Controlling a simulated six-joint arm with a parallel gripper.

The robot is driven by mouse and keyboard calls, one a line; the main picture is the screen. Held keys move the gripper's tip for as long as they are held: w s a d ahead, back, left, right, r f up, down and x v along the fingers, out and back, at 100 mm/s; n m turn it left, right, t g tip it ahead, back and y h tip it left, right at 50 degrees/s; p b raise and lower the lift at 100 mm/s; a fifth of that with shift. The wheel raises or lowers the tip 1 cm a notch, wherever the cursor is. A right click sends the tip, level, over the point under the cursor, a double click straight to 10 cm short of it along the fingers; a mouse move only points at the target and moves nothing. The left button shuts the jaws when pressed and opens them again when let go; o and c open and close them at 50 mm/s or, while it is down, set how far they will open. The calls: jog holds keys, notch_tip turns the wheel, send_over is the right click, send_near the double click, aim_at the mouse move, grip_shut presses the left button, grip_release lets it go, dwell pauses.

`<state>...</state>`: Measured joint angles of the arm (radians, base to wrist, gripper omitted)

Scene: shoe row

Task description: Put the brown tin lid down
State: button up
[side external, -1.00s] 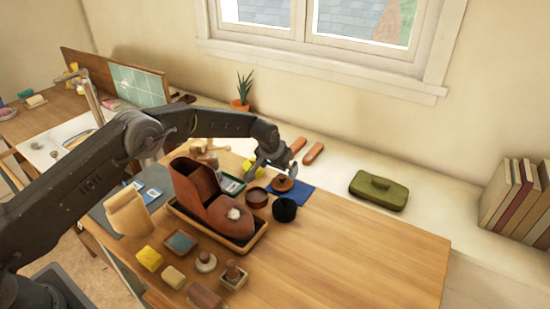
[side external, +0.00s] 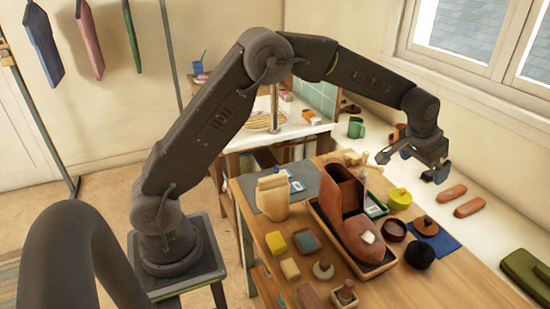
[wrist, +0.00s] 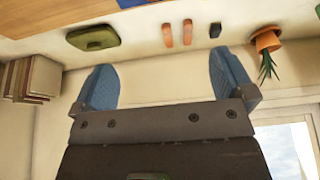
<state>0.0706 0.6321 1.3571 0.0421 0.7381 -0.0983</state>
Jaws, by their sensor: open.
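The brown tin lid (side external: 425,226), round with a small knob, lies flat on the blue cloth (side external: 447,241) in the side view. The open brown tin (side external: 393,230) stands just left of it, apart from it. My gripper (side external: 434,171) is open and empty, beyond the lid and clear of it. In the wrist view its two blue finger pads are wide apart, with nothing between them (wrist: 164,85). The lid does not show in the wrist view.
A black ball-like thing (side external: 419,255) and a yellow tin (side external: 400,198) are close to the lid. The brown boot (side external: 357,212) stands in a tray to the left. Two orange-brown bars (side external: 461,200) and a green case (side external: 525,272) lie on the white ledge.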

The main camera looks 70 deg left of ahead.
jog(key=s+a+r, duration=0.1)
jog(key=s+r, duration=0.5)
jog(key=s, duration=0.4)
jog(key=s+a+r, duration=0.2)
jog(key=s+r, duration=0.4)
jog(key=s, duration=0.3)
jog(key=s+f, duration=0.2)
jog(key=s, duration=1.6)
jog(key=shift+s+a+f+t, duration=0.3)
jog(key=shift+s+t, duration=0.05)
jog(key=shift+t, duration=0.05)
